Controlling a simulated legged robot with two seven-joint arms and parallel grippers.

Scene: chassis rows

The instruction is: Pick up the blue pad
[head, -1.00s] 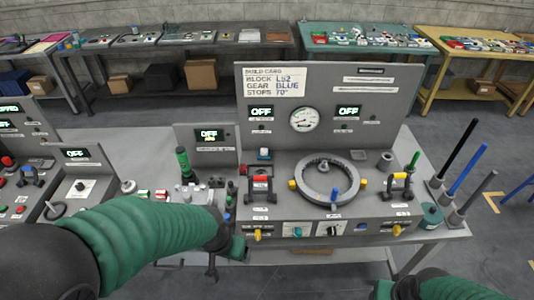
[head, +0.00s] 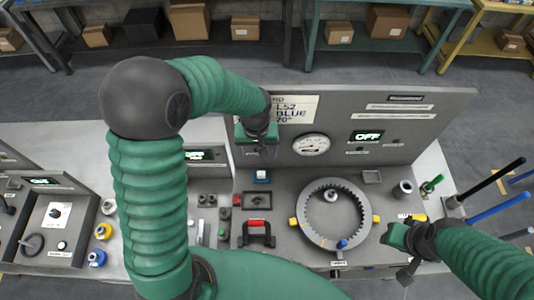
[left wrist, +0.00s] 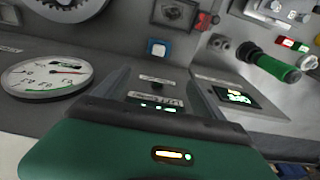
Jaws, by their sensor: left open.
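A small blue pad with a pale top (head: 262,176) sits on the grey console deck, at the foot of the upright panel and left of the toothed ring. It also shows in the left wrist view (left wrist: 157,49), near the top centre beyond the fingers. My left gripper (head: 260,153) is raised in front of the panel, above and apart from the pad. Its two fingers (left wrist: 160,78) stand apart with nothing held between them. My right gripper (head: 405,262) hangs over the right front of the console; its jaws are too unclear to read.
A toothed ring (head: 313,234) with yellow knobs lies on the deck. A red-and-black handle (head: 257,233) stands before the pad. A gauge (head: 311,145) is on the panel beside my left gripper. Black and blue rods (head: 495,206) stick up at the right.

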